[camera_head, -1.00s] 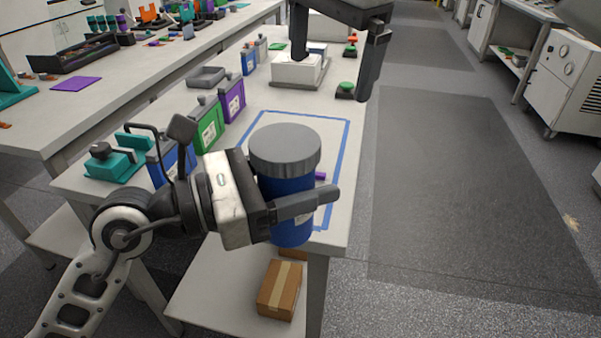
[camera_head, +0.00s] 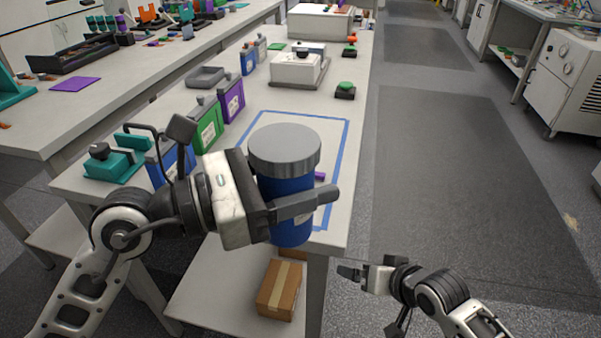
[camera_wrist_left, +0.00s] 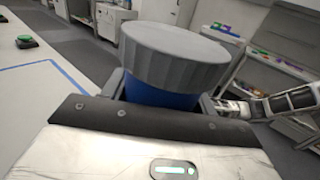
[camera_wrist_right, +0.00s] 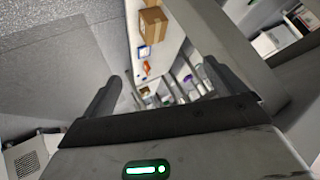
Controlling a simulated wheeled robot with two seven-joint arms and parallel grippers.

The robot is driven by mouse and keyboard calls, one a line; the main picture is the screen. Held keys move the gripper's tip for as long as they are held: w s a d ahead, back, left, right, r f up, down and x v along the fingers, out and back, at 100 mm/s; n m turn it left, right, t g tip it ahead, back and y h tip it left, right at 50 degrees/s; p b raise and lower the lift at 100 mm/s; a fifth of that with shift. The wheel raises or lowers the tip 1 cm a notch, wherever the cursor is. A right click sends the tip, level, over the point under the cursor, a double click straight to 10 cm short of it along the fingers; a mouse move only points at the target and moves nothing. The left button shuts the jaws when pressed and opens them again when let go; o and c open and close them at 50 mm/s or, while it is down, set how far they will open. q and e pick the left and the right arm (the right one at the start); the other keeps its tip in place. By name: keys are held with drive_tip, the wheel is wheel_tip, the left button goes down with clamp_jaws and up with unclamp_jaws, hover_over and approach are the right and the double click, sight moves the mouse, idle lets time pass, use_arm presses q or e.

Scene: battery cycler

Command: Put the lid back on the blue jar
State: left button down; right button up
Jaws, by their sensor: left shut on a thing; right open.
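The blue jar (camera_head: 290,228) is upright in my left gripper (camera_head: 300,203), in front of the taped area near the table's front right corner. A wide grey ribbed lid (camera_head: 284,152) sits level on top of the jar. In the left wrist view the lid (camera_wrist_left: 175,58) covers the mouth, with the blue wall (camera_wrist_left: 160,97) between the fingers below. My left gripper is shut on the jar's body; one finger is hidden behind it. My right gripper (camera_head: 352,272) is low, to the right of the table. In the right wrist view its fingers (camera_wrist_right: 160,78) are apart with nothing between them.
Blue tape (camera_head: 345,160) marks a rectangle on the white table (camera_head: 200,90). Green (camera_head: 206,125) and purple (camera_head: 231,98) containers stand along its left side. A green button (camera_head: 345,88) and white device (camera_head: 296,68) are farther back. A cardboard box (camera_head: 279,288) sits on the lower shelf.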

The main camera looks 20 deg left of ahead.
drive_tip(key=s+d+t+h, duration=0.1)
drive_tip(key=s+d+t, duration=0.1)
drive_tip(key=s+d, duration=0.4)
drive_tip(key=s+d+f+t+h, duration=0.1)
drive_tip(key=s+d+t+h, duration=0.1)
drive_tip(key=s+d, duration=0.4)
drive_tip(key=s, duration=0.5)
drive_tip(key=shift+s+f+m, duration=0.25)
drive_tip(key=shift+f+m, duration=0.05)
drive_tip(key=shift+d, duration=0.1)
use_arm(q)
wheel_tip(320, 180, down, 11)
drive_tip(key=w+d, duration=0.2)
drive_tip(key=d, duration=0.1)
